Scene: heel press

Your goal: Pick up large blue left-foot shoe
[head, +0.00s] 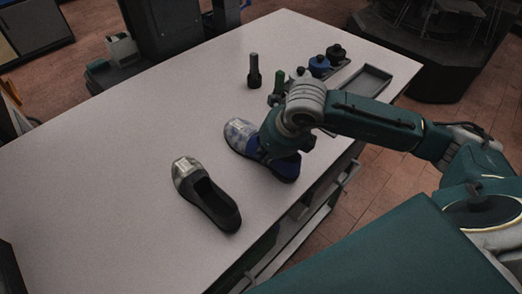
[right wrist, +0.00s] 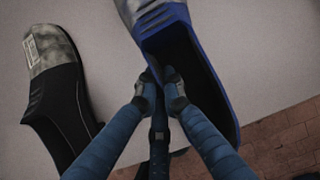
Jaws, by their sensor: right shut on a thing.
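A blue shoe (head: 240,133) with a pale, patterned toe stands on the table, its heel near the front edge. My right gripper comes down over it in the head view and hides its middle. In the right wrist view, the right gripper (right wrist: 161,80) is shut on the side rim of the blue shoe (right wrist: 222,100), beside its dark opening. The shoe appears to rest on the table. A black shoe (head: 222,208) with a grey toe stands apart to the left, and also shows in the right wrist view (right wrist: 62,100). My left gripper is out of view.
The pale table (head: 95,165) is bare on its left side. At the back stand a dark upright tool (head: 254,72), a green item (head: 279,82), and blue (head: 319,66) and black (head: 336,53) knobbed pieces. A shallow grey tray (head: 366,79) lies at the right.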

